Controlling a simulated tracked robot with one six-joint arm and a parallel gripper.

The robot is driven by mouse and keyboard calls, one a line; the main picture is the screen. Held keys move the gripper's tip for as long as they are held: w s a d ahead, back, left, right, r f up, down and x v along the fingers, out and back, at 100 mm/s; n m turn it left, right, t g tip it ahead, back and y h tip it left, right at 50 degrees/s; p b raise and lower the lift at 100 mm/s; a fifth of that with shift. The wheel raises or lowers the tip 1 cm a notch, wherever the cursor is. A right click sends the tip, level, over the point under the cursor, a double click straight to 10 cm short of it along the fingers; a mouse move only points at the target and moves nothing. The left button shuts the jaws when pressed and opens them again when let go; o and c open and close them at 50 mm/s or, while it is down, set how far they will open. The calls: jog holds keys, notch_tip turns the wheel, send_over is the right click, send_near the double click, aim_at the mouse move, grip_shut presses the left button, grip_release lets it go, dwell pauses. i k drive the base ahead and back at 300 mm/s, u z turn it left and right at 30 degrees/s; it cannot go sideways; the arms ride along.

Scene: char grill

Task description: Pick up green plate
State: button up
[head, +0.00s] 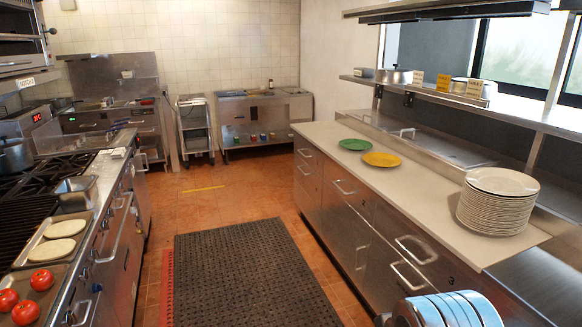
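The green plate (354,144) lies flat on the light countertop of the right-hand counter (410,191), near its far end. A yellow plate (381,159) lies just beside it, to the right and nearer to me. I cannot tell if the two rims touch. Nothing covers the green plate. My gripper is not in view.
A tall stack of white plates (498,198) stands on the counter's near end. A metal shelf (450,99) runs above the counter's back side. A stove line (95,215) is on the left. A dark mat (245,275) covers the clear aisle floor.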

aim_at(355, 144)
jog(key=z, duration=0.05)
jog(key=i, duration=2.25)
jog(key=u, duration=0.2)
jog(key=i, duration=1.3)
jog(key=u, duration=0.15)
